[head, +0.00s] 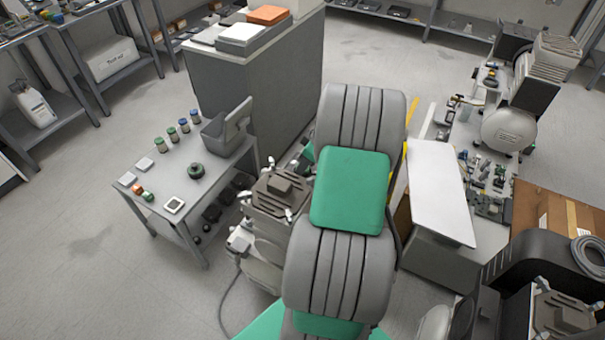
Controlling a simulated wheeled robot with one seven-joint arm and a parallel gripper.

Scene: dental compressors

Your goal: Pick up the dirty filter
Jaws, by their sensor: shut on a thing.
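My gripper is not in view. My own large grey and green arm links fill the middle of the head view and hide what lies below them. I cannot make out a dirty filter for sure. A dark green-black ring (195,170) and a small white square with a dark frame (174,205) lie on the grey side table (215,186) at left. A compressor (280,192) with a brownish ribbed top stands just left of my arm, partly hidden by it.
Several small jars (172,135) and a grey open bin (226,130) stand on the side table. A tall grey cabinet (262,75) is behind it. At right are a white panel (437,190), a bench of small parts (485,165) and a cardboard box (560,215). Floor at left is clear.

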